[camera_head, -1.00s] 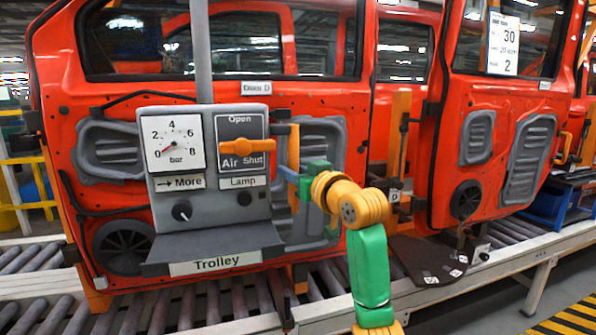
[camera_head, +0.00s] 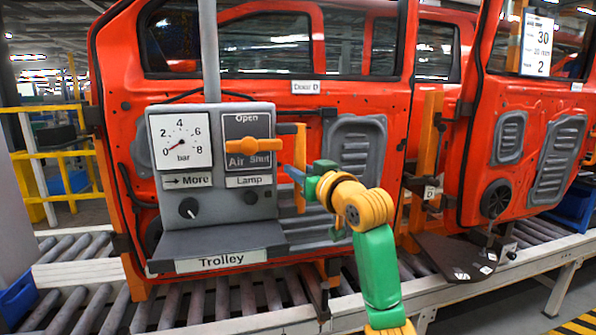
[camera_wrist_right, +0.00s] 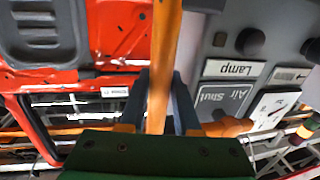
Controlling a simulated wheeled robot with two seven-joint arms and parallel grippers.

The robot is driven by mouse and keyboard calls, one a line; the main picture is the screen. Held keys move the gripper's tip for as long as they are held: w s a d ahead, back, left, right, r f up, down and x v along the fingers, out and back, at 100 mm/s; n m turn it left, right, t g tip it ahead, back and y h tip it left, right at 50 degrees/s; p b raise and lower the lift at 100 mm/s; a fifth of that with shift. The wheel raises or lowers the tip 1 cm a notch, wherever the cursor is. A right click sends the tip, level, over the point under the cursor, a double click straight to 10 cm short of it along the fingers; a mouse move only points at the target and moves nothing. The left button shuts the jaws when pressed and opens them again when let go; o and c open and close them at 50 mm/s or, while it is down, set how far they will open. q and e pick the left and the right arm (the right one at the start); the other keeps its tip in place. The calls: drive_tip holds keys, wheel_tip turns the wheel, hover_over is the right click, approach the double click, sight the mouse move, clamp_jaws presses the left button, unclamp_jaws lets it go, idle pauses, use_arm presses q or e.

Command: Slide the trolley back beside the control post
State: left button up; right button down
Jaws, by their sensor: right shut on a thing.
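The trolley (camera_head: 217,245) is a grey console on a tall pole, with a pressure gauge, an orange lever across the Open/Shut plate, knobs and a front shelf labelled Trolley. An upright orange handle (camera_head: 300,158) stands at its right side. My right gripper (camera_head: 303,178) is shut on this handle; in the right wrist view the handle (camera_wrist_right: 165,45) runs between the fingers. The gauge needle is near 0. A tall grey surface (camera_head: 14,190) is cut off at the left edge; I cannot tell whether it is the control post. My left gripper is out of view.
Red car doors (camera_head: 350,100) hang close behind the trolley. A roller conveyor (camera_head: 215,300) runs below them. A yellow rail (camera_head: 50,155) stands at the back left. A blue bin (camera_head: 18,298) is at the lower left edge.

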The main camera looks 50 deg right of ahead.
drive_tip(key=c, duration=0.6)
unclamp_jaws()
drive_tip(key=shift+d, duration=0.1)
drive_tip(key=shift+s, duration=0.1)
drive_tip(key=shift+s+f+b, duration=0.1)
drive_tip(key=shift+s+b, duration=0.15)
drive_tip(key=shift+b, duration=0.05)
drive_tip(key=b+v, duration=0.2)
drive_tip(key=v, duration=0.4)
drive_tip(key=shift+s+b, duration=0.3)
drive_tip(key=shift+b, duration=0.1)
